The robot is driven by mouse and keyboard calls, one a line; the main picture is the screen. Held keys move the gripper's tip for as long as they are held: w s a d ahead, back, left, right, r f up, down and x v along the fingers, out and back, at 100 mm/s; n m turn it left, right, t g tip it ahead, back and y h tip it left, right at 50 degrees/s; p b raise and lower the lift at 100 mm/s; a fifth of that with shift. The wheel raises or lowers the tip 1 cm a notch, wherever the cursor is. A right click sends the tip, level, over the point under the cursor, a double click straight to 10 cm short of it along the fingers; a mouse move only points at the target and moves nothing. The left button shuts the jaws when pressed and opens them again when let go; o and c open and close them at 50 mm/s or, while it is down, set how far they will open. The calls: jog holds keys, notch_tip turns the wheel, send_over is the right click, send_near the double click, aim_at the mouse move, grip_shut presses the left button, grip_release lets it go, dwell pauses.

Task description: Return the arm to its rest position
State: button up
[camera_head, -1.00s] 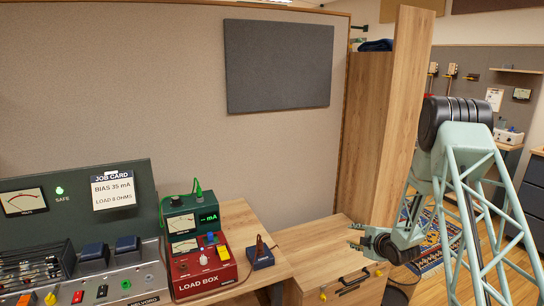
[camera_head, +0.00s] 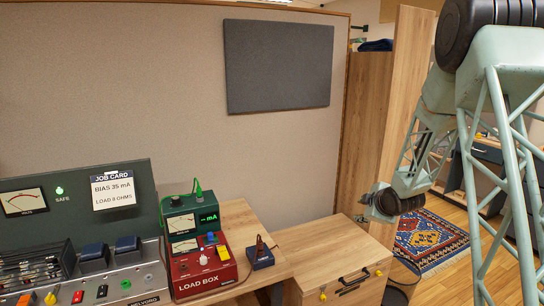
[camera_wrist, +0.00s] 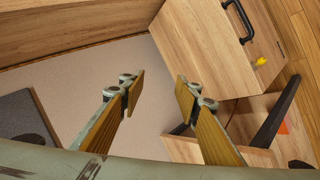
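My arm stands at the right in the head view, with its pale green lattice links raised and its wrist bent down. My gripper (camera_wrist: 158,92) shows in the wrist view with its two wood-toned fingers spread apart and nothing between them. In the head view my gripper end (camera_head: 368,202) is beyond the right side of the wooden drawer cabinet, in front of the tall wooden cabinet; its fingers are mostly hidden there.
A wooden drawer cabinet (camera_head: 322,245) with yellow keys stands right of the bench. The red load box (camera_head: 205,270), green meter (camera_head: 208,222) and small blue box (camera_head: 262,257) sit at left. A patterned rug (camera_head: 430,240) lies on the floor. A tall wooden cabinet (camera_head: 405,110) stands behind.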

jog(key=s+a+r+m+g+h, duration=0.1)
jog(key=s+a+r+m+g, duration=0.2)
jog(key=s+r, duration=0.9)
jog(key=s+a+r+m+h, duration=0.15)
jog(key=s+r+m, duration=0.25)
jog(key=s+r, duration=0.85)
jog(key=s+a+m+g, duration=0.1)
jog(key=s+a+m, duration=0.1)
jog(key=s, duration=1.2)
jog(key=s+a+m+g+y, duration=0.1)
jog(key=s+a, duration=0.3)
jog(key=s, duration=1)
jog(key=s+a+r+m+g+y, duration=0.1)
jog(key=s+a+m, duration=0.3)
jog(key=s, duration=1.1)
